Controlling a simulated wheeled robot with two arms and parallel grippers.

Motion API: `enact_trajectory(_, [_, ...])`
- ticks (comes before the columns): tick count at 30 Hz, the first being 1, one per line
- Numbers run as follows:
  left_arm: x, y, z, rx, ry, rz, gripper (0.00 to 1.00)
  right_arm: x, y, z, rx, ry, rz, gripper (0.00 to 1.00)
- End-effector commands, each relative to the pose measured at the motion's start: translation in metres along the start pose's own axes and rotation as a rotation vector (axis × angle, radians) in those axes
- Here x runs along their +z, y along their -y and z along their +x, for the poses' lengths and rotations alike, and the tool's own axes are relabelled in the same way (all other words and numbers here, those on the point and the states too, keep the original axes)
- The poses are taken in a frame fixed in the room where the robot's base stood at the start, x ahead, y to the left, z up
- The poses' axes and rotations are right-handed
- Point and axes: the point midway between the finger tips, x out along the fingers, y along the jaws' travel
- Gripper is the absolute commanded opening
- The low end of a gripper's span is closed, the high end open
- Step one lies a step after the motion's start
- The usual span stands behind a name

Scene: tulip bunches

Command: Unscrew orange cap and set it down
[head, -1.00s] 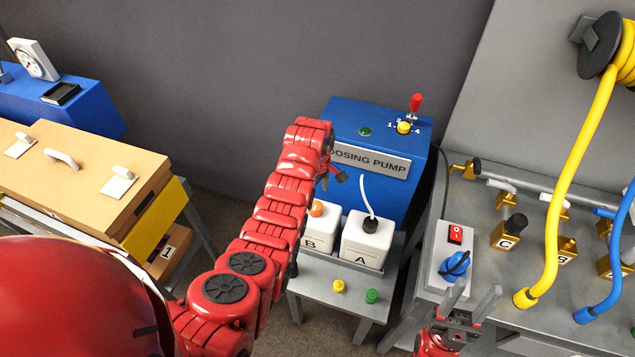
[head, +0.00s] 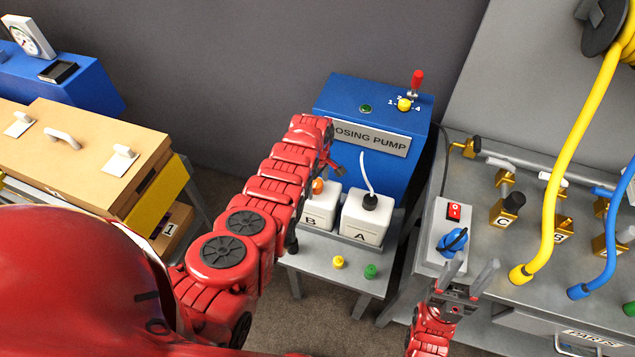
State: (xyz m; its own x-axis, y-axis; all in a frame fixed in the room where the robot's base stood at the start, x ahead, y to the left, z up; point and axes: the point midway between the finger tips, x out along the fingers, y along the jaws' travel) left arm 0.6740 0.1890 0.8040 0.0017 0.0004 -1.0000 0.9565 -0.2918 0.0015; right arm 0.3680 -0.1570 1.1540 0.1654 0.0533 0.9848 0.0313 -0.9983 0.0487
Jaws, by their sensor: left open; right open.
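The orange cap (head: 318,186) sits on top of the white bottle B (head: 320,208), partly hidden behind my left arm. Bottle A (head: 366,218), with a black cap and a white tube, stands to its right. My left gripper (head: 338,170) is open in front of the dosing pump, a little above and to the right of the orange cap, not holding it. My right gripper (head: 470,275) is open and empty, pointing up in front of the grey bench at the lower right.
The blue dosing pump (head: 378,185) stands behind the bottles. A yellow cap (head: 339,262) and a green cap (head: 370,271) lie on the grey stand (head: 320,262), with bare room around them. The grey bench with valves and hoses (head: 490,255) is at right.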

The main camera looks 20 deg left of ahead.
Motion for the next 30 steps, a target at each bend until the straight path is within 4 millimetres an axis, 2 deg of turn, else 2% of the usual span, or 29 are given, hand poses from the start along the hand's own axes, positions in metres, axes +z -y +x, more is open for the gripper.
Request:
enact_trajectory(2, [0.0001, 0.0001, 0.0000, 0.000, 0.000, 0.000, 0.92, 0.0000, 0.0000, 0.0000, 0.000, 0.000, 0.000, 0.50])
enact_trajectory(15, [0.0003, 0.0002, 0.0001, -0.001, 0.001, 0.000, 0.13, 0.0000, 0.0000, 0.0000, 0.000, 0.000, 0.000, 0.50])
enact_trajectory(17, [0.0003, 0.0002, 0.0001, -0.001, 0.001, 0.000, 0.04, 0.0000, 0.0000, 0.0000, 0.000, 0.000, 0.000, 0.50])
enact_trajectory(20, [0.0009, -0.0003, 0.0002, -0.001, 0.001, -0.040, 0.04, 0.0001, 0.0000, -0.0006, 0.000, 0.000, 0.000, 0.50])
enact_trajectory(27, [0.0005, -0.0010, 0.0002, -0.005, 0.001, -0.390, 0.04, 0.0009, 0.0003, -0.0053, 0.000, 0.000, 0.000, 0.50])
enact_trajectory(30, [0.0006, -0.0017, -0.0006, -0.003, 0.001, -0.449, 0.04, 0.0009, 0.0003, -0.0056, 0.000, 0.000, 0.000, 0.50])
